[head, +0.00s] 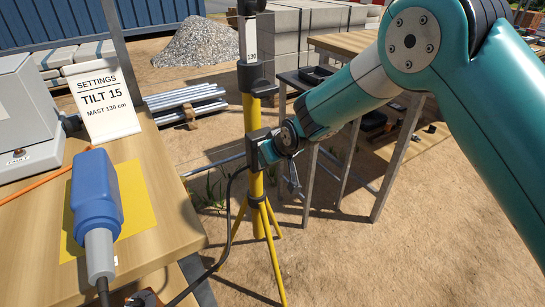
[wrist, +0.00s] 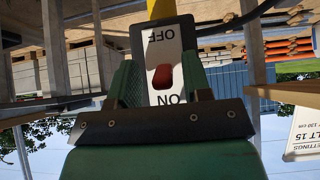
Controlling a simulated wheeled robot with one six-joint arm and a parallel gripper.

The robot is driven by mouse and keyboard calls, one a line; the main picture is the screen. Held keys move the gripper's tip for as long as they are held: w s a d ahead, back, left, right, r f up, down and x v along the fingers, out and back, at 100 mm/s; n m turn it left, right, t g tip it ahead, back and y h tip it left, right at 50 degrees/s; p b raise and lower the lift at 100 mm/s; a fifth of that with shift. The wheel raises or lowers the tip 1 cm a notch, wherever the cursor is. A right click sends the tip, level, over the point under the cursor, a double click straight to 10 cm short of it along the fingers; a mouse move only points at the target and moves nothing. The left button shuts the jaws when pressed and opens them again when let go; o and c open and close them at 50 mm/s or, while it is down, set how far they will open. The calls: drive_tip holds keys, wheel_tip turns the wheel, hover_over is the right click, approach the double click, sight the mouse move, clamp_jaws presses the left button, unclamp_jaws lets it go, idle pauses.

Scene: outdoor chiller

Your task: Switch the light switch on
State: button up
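The light switch is a black box with a pale plate and a red rocker (wrist: 162,77), fixed to the yellow mast. In the wrist view, which is upside down, OFF stands at the picture top and ON at the bottom, nearest my gripper. My gripper (wrist: 160,88) is open, its two green fingers apart with the plate showing between them. Nothing is held. In the head view the switch box (head: 254,144) is seen from the side and my gripper (head: 265,152) is close in front of it. I cannot tell whether they touch, nor which way the rocker is tipped.
The yellow mast (head: 257,200) stands on tripod legs, with a black cable running from the box. At left a wooden table (head: 30,230) bears a blue tool (head: 95,187) and a settings card (head: 103,100). A metal-framed bench (head: 300,190) stands behind my arm.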

drive_tip(key=v, duration=1.7)
drive_tip(key=shift+s, duration=0.15)
drive_tip(key=shift+r, duration=0.1)
drive_tip(key=s+d+r+g, duration=0.2)
drive_tip(key=s+d, duration=0.2)
drive_tip(key=s, duration=0.5)
drive_tip(key=s+d+r+g, duration=0.2)
drive_tip(key=s+d, duration=0.2)
drive_tip(key=s, duration=0.5)
drive_tip(key=s+d+r+g, duration=0.2)
drive_tip(key=s+d, duration=0.1)
drive_tip(key=s, duration=0.6)
wheel_tip(320, 180, up, 13)
drive_tip(key=p, duration=1.3)
drive_tip(key=shift+s+d, duration=0.15)
drive_tip(key=shift+d, duration=0.1)
